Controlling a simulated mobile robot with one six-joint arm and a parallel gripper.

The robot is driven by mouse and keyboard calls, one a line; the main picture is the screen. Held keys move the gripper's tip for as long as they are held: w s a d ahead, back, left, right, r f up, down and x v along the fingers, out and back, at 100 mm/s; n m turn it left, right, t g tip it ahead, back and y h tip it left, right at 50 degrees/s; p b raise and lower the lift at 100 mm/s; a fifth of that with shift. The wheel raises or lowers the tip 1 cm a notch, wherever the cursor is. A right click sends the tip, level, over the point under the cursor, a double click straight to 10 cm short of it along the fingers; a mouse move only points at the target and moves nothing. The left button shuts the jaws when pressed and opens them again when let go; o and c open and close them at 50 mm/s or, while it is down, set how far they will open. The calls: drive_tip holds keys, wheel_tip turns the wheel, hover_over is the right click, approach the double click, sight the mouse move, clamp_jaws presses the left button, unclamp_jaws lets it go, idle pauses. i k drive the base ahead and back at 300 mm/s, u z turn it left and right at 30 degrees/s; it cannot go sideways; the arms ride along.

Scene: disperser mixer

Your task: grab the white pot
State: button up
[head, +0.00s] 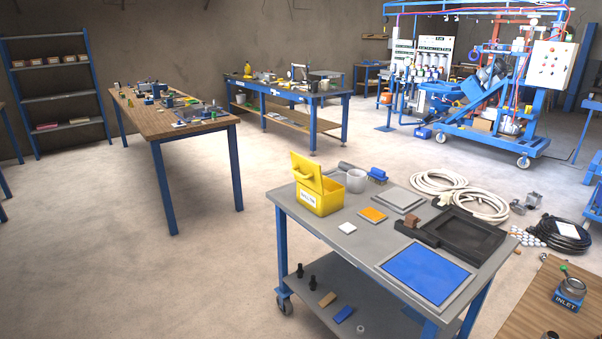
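A small white pot (356,181) stands upright on the grey top of a wheeled cart (345,250) in the head view. It is right of a yellow open-lidded box (318,187) and left of a blue brush (377,175). A dark grey cylindrical thing (345,166) lies just behind it. The front of the pot is unobstructed. My gripper is not in view.
The cart also holds an orange pad (373,215), a blue panel (427,273) and a black tray (464,234). Coiled white hoses (465,200) lie on the floor behind it. A wooden-topped table (165,118) stands back left. Floor left of the cart is clear.

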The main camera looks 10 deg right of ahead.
sight(356, 178)
drive_tip(key=i, duration=0.9)
drive_tip(key=z, duration=0.05)
